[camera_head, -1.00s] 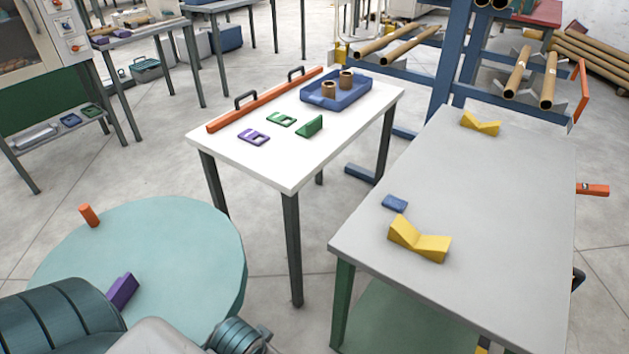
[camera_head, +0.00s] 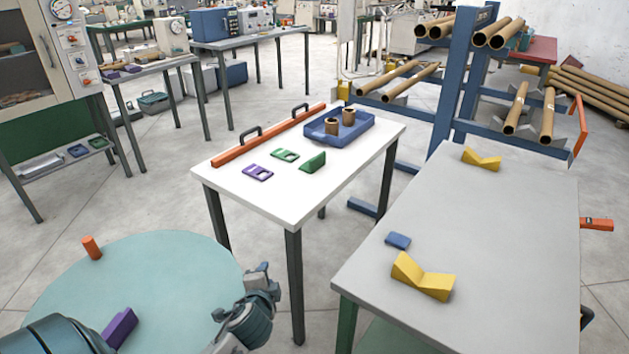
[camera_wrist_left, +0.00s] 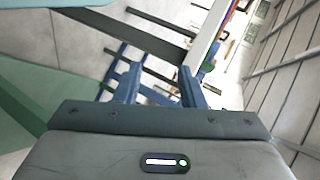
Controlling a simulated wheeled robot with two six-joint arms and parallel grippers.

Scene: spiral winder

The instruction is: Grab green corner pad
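A green corner pad (camera_head: 313,161), a small wedge-like block, sits on the white table (camera_head: 300,205) near its middle. A flat green piece with a cut-out (camera_head: 285,154) lies just left of it. My left gripper (camera_head: 266,280) is low in the head view, in front of the white table and right of the round teal table, well apart from the pad. In the left wrist view my left gripper (camera_wrist_left: 160,87) has its two fingers spread with nothing between them. The pad cannot be made out there. My right gripper is not in view.
On the white table lie a flat purple piece (camera_head: 257,172), an orange bar with handles (camera_head: 270,136) and a blue tray (camera_head: 362,128). A grey table (camera_head: 490,230) stands right.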

